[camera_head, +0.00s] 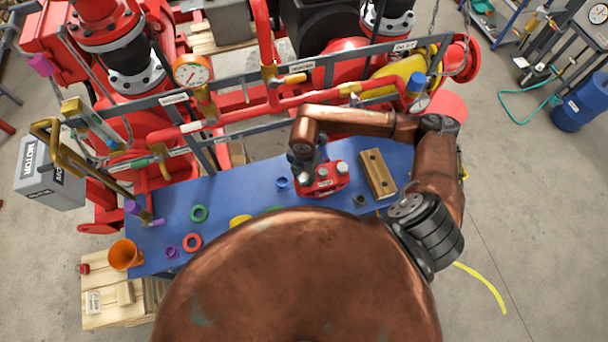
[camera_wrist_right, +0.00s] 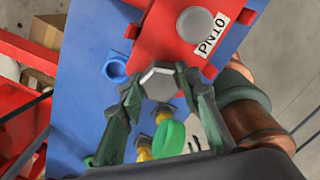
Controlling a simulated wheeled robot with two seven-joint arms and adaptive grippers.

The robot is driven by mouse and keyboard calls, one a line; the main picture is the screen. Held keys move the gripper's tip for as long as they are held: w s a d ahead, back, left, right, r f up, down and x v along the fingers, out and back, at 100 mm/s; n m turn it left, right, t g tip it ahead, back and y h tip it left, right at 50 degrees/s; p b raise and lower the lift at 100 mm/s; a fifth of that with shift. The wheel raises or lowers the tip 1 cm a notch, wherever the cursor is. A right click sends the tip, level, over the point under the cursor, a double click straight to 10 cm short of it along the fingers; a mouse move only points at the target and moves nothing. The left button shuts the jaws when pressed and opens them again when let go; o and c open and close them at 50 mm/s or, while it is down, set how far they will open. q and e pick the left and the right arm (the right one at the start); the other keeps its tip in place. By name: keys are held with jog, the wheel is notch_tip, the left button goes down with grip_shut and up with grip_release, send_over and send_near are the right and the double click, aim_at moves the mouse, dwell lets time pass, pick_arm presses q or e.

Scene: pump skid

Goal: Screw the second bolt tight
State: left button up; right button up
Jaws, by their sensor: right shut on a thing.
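The red flange block (camera_head: 325,183) lies on the blue bench top, with a white label and grey bolt heads on it. In the right wrist view its red plate (camera_wrist_right: 172,42) carries a label reading PN10. My right gripper (camera_head: 306,166) reaches down over the back left of the block. In the wrist view its two fingers stand on either side of a grey hexagonal bolt head (camera_wrist_right: 160,82) and are shut on it. The bolt's shank and the depth of its seat are hidden. A pale round head (camera_wrist_right: 194,24) shows farther along the plate. My left gripper is not in view.
A wooden block with two holes (camera_head: 378,174) lies right of the flange. Red pipework (camera_head: 270,107) stands close behind the bench.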

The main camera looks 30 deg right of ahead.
jog(key=o, duration=1.3)
notch_tip(320, 180, up, 12)
jog(key=shift+f, duration=0.1)
